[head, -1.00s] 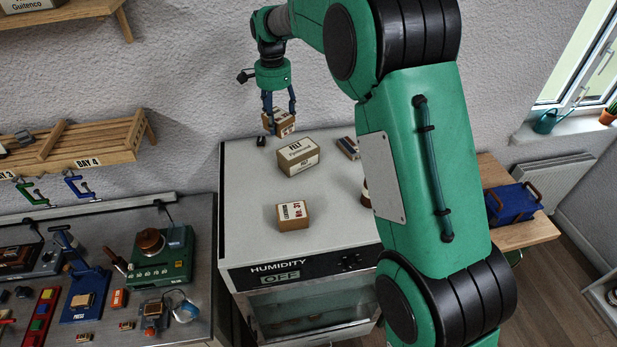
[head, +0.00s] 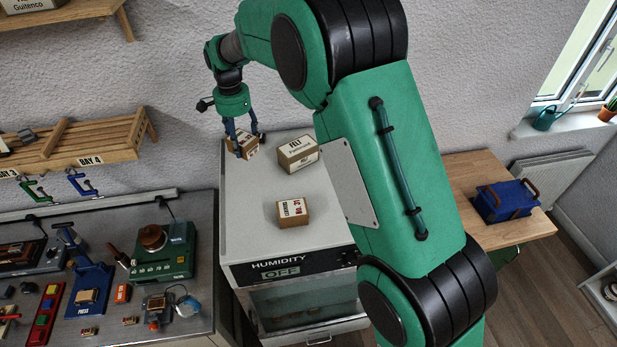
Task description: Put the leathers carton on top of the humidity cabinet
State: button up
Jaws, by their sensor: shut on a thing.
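The humidity cabinet (head: 245,205) stands in the middle of the head view, with a light grey top and an "OFF" display on its front. My gripper (head: 243,143) is shut on a small brown carton (head: 245,150) with a white label, at the back left corner of the cabinet top. The fingers hide part of that label, and I cannot tell whether the carton touches the top. Another brown carton (head: 293,212), whose label seems to read "LEATHERS No. 31", sits near the front middle of the top.
A larger felt carton (head: 298,153) stands right of my gripper on the cabinet top. A bench (head: 190,205) with tools is at left, below a wooden shelf rack (head: 85,145). A blue tote (head: 507,200) sits on a wooden table at right. The cabinet top's left front is clear.

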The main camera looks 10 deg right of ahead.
jog(key=shift+f, duration=0.1)
jog(key=shift+f+p, duration=0.35)
jog(key=shift+f, duration=2.7)
jog(key=shift+f, duration=1.85)
jog(key=shift+f, duration=0.15)
jog(key=o, duration=1.2)
notch_tip(320, 180, up, 12)
jog(key=shift+r+b, duration=0.15)
jog(key=shift+b, duration=0.35)
